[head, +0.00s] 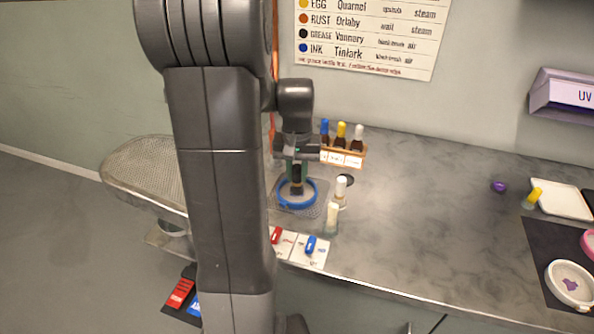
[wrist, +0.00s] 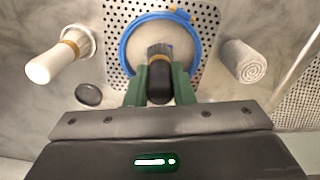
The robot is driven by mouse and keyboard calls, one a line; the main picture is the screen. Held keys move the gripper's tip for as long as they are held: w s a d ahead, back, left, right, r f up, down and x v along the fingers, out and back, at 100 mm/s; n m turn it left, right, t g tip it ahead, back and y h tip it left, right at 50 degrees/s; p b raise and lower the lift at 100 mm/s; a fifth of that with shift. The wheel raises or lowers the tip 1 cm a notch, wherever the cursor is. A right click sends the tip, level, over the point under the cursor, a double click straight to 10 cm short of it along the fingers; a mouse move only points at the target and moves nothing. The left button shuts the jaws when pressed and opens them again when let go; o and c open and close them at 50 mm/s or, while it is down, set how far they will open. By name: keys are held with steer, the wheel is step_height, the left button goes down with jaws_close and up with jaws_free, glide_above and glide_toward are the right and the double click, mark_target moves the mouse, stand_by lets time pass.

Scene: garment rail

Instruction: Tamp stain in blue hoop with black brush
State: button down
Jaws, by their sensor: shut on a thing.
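My gripper (head: 297,172) is shut on the black brush, with green fingers on either side of its handle. The black brush (wrist: 159,88) points into the blue hoop, its bristles over the pale cloth inside; I cannot tell whether they touch it. The blue hoop (head: 293,206) lies on a perforated metal plate on the counter, and its ring (wrist: 124,46) also shows in the wrist view. No stain is visible in the hoop; the brush and fingers cover part of the cloth.
A white brush (wrist: 50,62) and a rolled cloth (wrist: 243,60) stand beside the hoop. A wooden rack (head: 343,157) with capped bottles is behind. Red and blue clips on cards (head: 298,250) lie at the front edge. The counter's middle right is clear.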

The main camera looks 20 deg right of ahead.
steer(key=shift+f, duration=0.55)
steer(key=shift+r, duration=0.1)
steer(key=shift+r+p, duration=0.6)
steer(key=shift+r, duration=0.3)
step_height(320, 180, up, 6)
steer(key=p, duration=0.5)
steer(key=shift+r, duration=0.1)
